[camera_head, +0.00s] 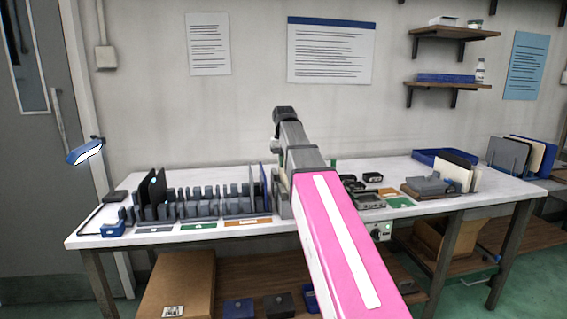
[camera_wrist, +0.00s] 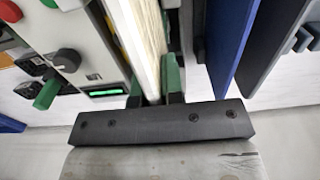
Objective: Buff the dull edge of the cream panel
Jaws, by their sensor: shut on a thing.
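My gripper (camera_wrist: 155,85) shows in the wrist view with its green fingers shut on a thin cream panel (camera_wrist: 147,38). The panel stands on edge between the fingers and runs out of the top of the picture. I cannot tell which of its edges is dull. A grey control box (camera_wrist: 88,62) with a red knob, black knobs and a lit green display is close on the panel's left. In the head view my own arm hides the gripper and the panel it holds.
A blue panel (camera_wrist: 231,45) and a black panel (camera_wrist: 277,40) stand on the right in the wrist view. In the head view a slotted grey rack (camera_head: 205,208) is left of my arm. Upright panels (camera_head: 457,170) stand on the table's right, near a blue tray (camera_head: 428,154).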

